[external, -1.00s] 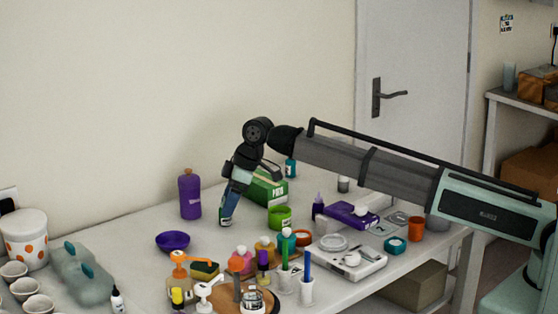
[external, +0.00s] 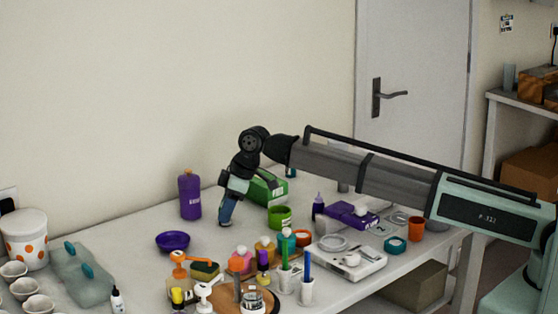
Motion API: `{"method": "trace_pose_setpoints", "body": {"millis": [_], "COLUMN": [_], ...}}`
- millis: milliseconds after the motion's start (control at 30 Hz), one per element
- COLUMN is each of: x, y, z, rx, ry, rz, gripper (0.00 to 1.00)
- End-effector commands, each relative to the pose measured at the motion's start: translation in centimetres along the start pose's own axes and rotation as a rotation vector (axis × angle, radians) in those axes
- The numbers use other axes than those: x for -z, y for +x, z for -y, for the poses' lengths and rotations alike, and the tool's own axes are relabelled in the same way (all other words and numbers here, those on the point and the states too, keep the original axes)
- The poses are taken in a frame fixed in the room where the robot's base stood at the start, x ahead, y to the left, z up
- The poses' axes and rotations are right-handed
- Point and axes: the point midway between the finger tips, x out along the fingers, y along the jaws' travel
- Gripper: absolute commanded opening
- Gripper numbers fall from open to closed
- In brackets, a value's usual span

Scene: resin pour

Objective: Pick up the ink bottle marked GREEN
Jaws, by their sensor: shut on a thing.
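My gripper (external: 227,211) points down over the table behind the purple bowl, in front of the green box. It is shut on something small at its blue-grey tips. The fingers hide most of that thing, and I cannot make out its shape or any label. No bottle marked GREEN can be read in this view. Small dropper-type bottles show elsewhere: a purple one (external: 318,207), a white one with a dark tip (external: 117,300) and a teal one (external: 290,170) at the back.
A purple bowl (external: 172,241) and a tall purple bottle (external: 190,196) stand left of my gripper. A green box (external: 268,188) and a green tub (external: 279,217) are to its right. Pump bottles, cups and a scale (external: 350,263) crowd the front.

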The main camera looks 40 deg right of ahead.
Motion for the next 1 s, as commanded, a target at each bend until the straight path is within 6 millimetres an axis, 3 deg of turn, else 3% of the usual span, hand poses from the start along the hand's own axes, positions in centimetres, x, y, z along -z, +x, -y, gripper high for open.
{"method": "trace_pose_setpoints", "body": {"millis": [367, 1000], "x": [0.2, 3.5], "y": [-0.4, -8.6], "z": [0.0, -0.2], "rx": [0.000, 0.000], "ry": [0.000, 0.002], "rz": [-0.001, -0.001], "gripper": [0.05, 0.05]}}
